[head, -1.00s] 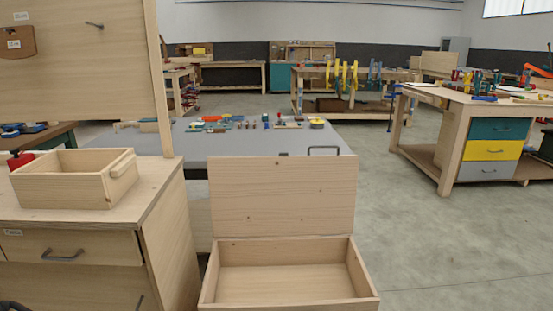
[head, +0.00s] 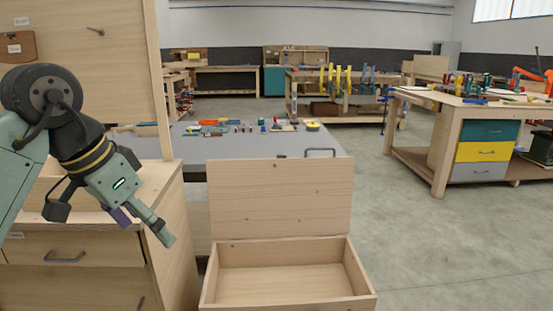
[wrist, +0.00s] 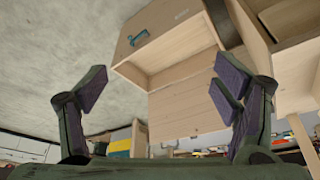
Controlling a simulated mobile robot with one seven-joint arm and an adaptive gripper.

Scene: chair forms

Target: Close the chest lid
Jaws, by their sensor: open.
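The wooden chest (head: 290,285) stands at the bottom centre of the head view, with an empty interior. Its lid (head: 280,198) stands upright, open, at the back edge. My gripper (head: 146,228) is at the left in the head view, above and to the left of the chest, apart from it. In the wrist view the fingers of my gripper (wrist: 160,90) are spread wide with nothing between them. The wrist view shows the chest (wrist: 160,48) and lid (wrist: 188,108) beyond the fingers, seen upside down.
A wooden cabinet with drawers (head: 75,262) stands left of the chest, under my arm. A grey table (head: 230,143) with small items is behind the lid. A workbench with coloured drawers (head: 487,152) stands at the right. The floor right of the chest is clear.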

